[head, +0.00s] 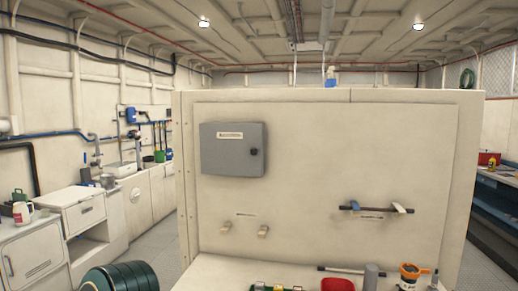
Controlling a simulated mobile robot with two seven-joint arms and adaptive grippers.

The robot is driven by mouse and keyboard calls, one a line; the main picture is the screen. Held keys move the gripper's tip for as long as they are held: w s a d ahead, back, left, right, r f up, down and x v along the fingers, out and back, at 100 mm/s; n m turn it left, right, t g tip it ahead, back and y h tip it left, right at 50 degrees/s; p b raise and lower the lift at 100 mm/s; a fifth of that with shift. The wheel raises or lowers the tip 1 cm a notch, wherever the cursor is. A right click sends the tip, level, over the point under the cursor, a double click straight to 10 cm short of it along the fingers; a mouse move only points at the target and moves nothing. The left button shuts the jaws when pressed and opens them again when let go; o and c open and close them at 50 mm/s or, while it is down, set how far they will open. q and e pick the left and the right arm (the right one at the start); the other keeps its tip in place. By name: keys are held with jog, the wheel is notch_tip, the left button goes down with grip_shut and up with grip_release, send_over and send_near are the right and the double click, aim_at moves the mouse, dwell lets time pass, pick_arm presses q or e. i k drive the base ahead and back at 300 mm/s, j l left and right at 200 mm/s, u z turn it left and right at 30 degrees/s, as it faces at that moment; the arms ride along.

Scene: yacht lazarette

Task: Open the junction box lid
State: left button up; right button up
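The junction box is a grey box on the upper left of the pale upright panel in the head view. Its grey lid (224,158) faces me and looks shut. The lid has a white label (230,135) near its top and a dark round knob or latch (253,151) near its right edge. Neither of my grippers shows in the head view, so their place relative to the box cannot be seen.
The panel (320,215) also carries a dark bar (372,209) on hooks and two small pegs at lower left. A pale ledge (215,277) below holds a red container (337,285), a grey cylinder (371,277) and an orange-topped jar (409,275). A dark green ribbed drum (120,277) stands at lower left.

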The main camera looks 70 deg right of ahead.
aim_at(226, 150)
jog(key=z, duration=1.55)
